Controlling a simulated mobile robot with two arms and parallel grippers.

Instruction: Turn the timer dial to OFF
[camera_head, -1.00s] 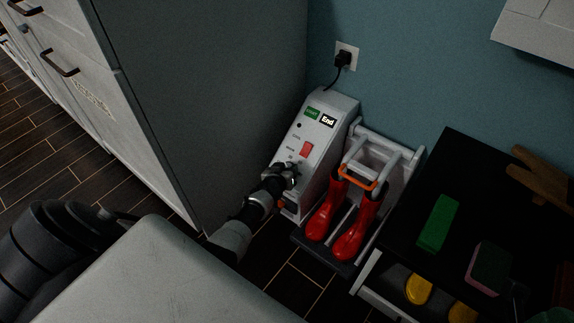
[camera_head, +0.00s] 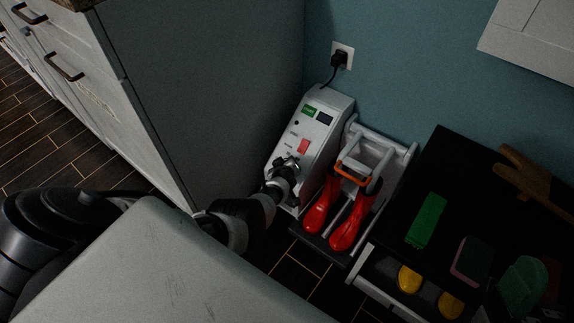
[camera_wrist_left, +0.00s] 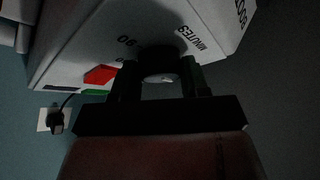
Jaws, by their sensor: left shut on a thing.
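My left gripper (camera_head: 286,167) is at the lower part of that face and covers the timer dial in the head view. In the left wrist view my left gripper (camera_wrist_left: 159,82) is shut on the dark round dial (camera_wrist_left: 160,57), one finger on each side. "90" and "MINUTES" are printed around it. The dial's pointer setting cannot be made out. My right gripper is not in view.
Red boots (camera_head: 345,228) stand on the rack just right of the box. A black-topped bench (camera_head: 455,195) with a green block (camera_head: 426,220) and sponge is further right. A tall grey cabinet (camera_head: 205,95) closes off the left. A plug (camera_head: 339,58) sits in the wall socket.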

